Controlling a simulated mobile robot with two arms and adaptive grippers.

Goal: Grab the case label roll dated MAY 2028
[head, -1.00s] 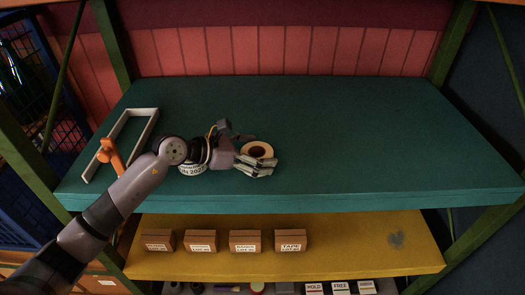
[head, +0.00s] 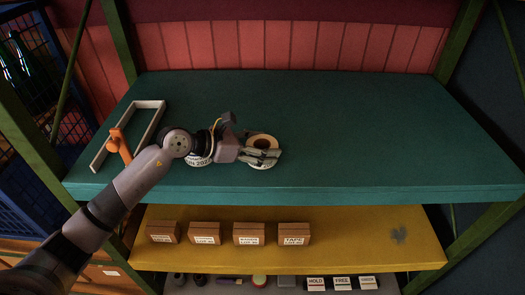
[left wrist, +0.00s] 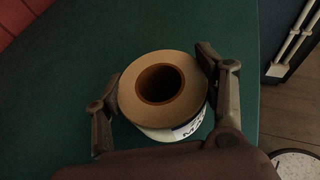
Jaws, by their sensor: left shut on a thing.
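A label roll (head: 262,165) with a tan ring top and dark core stands upright on the teal shelf. In the left wrist view the roll (left wrist: 160,115) shows black print starting "MA"; the rest is cut off from sight. My left gripper (head: 264,152) is shut on this roll, one finger at each side, as the left wrist view (left wrist: 157,80) also shows. A second roll (head: 199,161) stands to the left, mostly hidden behind my left arm; its white label ends in "202" and a digit I cannot read surely. My right gripper is not in view.
A white rectangular frame with an orange handle (head: 118,141) lies at the shelf's left. The teal shelf (head: 370,130) is bare to the right. Brown boxes (head: 207,233) stand on the yellow shelf below. White labels and small items are lower still.

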